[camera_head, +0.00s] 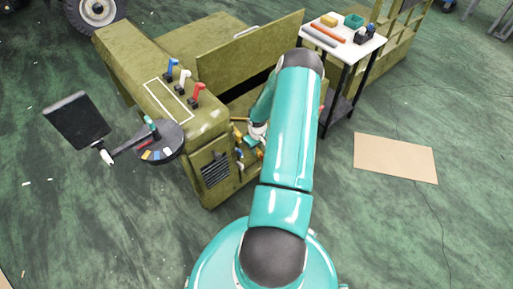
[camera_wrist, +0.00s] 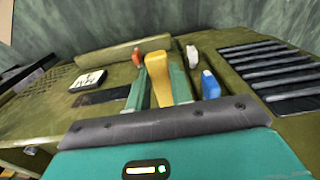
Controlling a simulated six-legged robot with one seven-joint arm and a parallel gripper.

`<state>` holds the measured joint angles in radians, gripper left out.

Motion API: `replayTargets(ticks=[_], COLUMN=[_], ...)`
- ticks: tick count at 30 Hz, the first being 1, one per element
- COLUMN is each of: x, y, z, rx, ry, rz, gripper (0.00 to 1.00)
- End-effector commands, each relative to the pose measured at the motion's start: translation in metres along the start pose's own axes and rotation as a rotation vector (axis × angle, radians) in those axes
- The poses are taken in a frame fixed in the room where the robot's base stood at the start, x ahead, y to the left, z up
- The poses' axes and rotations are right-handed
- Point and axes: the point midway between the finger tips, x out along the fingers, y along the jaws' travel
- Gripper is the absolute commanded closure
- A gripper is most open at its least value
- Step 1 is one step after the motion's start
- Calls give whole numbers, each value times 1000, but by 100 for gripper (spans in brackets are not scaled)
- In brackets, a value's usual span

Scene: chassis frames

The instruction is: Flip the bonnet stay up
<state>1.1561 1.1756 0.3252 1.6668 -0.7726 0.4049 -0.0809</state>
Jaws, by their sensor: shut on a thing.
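In the wrist view a thick yellow handle (camera_wrist: 158,80) stands up from the olive panel (camera_wrist: 225,140) between the two teal fingers of my gripper (camera_wrist: 157,92). The fingers are closed on its two sides. I cannot tell for sure whether this handle is the bonnet stay. A small orange-red handle (camera_wrist: 137,57) stands to its left, and a white handle (camera_wrist: 192,57) and a blue handle (camera_wrist: 209,85) to its right. In the head view my arm reaches to the olive chassis (camera_head: 130,60), and my fingertips are hidden behind it.
Blue, white and red levers (camera_head: 198,92) stand on the chassis top. A dark round tray (camera_head: 160,141) and a black screen (camera_head: 77,121) stick out at its left. A white table (camera_head: 345,42) stands behind right. Floor around the cardboard (camera_head: 396,158) is mostly clear.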

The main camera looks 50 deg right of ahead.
Motion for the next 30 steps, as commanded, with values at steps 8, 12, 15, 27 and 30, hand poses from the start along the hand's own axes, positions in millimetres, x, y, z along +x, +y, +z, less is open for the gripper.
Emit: replayTargets(ticks=[8,12,15,27,30], x=[13,24,32,65,71], y=[0,0,0,0,0], z=[4,6,6,-3,-7], rx=[2,4,6,5,3], ry=[138,251,344,714,791], rz=[-1,-2,-2,-2,-1], gripper=[100,100,100,100,100])
